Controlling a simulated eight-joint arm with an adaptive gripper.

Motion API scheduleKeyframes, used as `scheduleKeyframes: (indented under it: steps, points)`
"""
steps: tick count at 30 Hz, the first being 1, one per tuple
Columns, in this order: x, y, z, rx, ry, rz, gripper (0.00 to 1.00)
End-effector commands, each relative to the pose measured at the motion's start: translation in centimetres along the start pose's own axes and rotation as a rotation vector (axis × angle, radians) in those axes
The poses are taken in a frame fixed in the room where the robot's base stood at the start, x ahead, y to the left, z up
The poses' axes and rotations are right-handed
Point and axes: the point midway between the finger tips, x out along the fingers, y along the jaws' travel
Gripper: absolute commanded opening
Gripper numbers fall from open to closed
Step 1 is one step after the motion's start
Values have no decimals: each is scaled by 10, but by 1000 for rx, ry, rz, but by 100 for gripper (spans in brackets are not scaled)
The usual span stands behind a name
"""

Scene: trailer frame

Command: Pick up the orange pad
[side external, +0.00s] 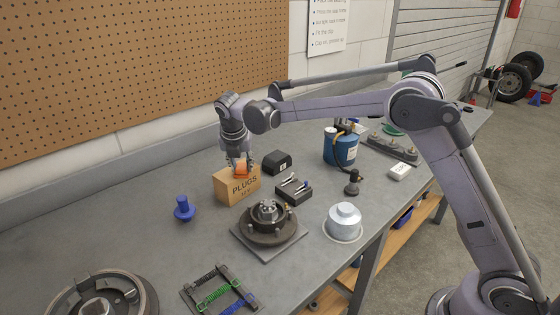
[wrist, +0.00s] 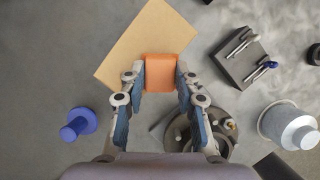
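The orange pad (side external: 241,170) is a small block at the top of the cardboard box marked PLUGS (side external: 238,188). In the wrist view the pad (wrist: 161,72) lies between my fingertips, over the near edge of the box (wrist: 145,40). My gripper (side external: 240,166) points down from above the box, with one finger on each side of the pad. In the wrist view my gripper (wrist: 161,75) has its fingertips very close to both sides of the pad. I cannot tell whether they press on it. The pad's underside is hidden.
A blue plug-shaped part (side external: 184,208) stands left of the box. A black tray with tools (side external: 294,191), a black block (side external: 277,162) and a hub assembly (side external: 268,222) are close on its right and front. A silver canister (side external: 344,220) stands farther right.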

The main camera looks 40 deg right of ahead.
Motion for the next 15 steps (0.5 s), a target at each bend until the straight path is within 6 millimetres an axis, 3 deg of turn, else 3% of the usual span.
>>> scheduleKeyframes:
  steps: [4, 5, 15]
  points:
    - [0, 0, 0, 1, 0, 0, 5]
    - [0, 0, 0, 1, 0, 0, 0]
    - [-6, 0, 2, 1, 0, 0, 0]
